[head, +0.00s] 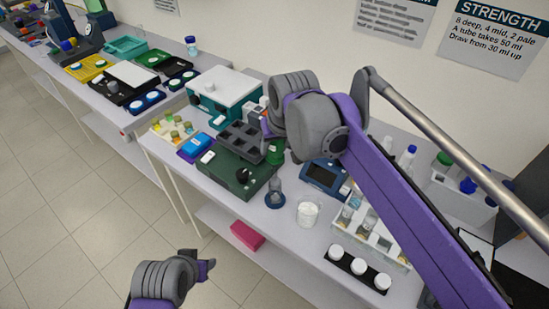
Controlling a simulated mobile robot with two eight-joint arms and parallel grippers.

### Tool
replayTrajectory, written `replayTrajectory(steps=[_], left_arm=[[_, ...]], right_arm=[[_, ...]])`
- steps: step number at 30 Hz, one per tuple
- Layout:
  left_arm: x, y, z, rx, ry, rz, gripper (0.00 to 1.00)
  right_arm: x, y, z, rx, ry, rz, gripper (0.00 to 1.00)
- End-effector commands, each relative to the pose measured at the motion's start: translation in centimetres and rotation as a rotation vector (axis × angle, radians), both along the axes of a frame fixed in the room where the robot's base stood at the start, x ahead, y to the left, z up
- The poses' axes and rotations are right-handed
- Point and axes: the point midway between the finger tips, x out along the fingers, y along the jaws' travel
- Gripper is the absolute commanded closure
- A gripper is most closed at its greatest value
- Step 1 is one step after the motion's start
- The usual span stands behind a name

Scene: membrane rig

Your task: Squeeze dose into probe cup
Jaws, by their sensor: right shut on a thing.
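My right gripper (267,124) hangs over the bench, beside the grey block with square wells. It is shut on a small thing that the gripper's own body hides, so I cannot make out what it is. A small clear cup (275,189) on a round dark-blue base stands on the bench in front; I cannot tell for sure that it is the probe cup. My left gripper (207,268) is low at the front, over the floor and away from the bench. Whether its jaws are open is unclear.
A blue-screened meter (324,177), a white beaker (308,211), a clear rack (368,232) and a black strip of white-capped jars (359,268) crowd the right.

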Motion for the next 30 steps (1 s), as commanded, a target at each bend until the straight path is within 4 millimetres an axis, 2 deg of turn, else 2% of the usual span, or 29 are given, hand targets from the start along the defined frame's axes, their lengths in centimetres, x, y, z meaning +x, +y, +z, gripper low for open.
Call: replayTrajectory(steps=[6, 16, 30], left_arm=[[0.5, 0.0, 1.3, 0.000, -0.010, 0.000, 0.50], [1.9, 0.0, 4.1, 0.000, -0.036, 0.000, 0.50], [1.9, 0.0, 4.1, 0.000, -0.037, 0.000, 0.50]], right_arm=[[0.0, 0.0, 2.8, 0.000, -0.002, 0.001, 1.00], [0.1, 0.0, 6.1, 0.000, -0.003, 0.000, 1.00], [0.0, 0.0, 6.1, 0.000, 0.000, 0.000, 1.00]])
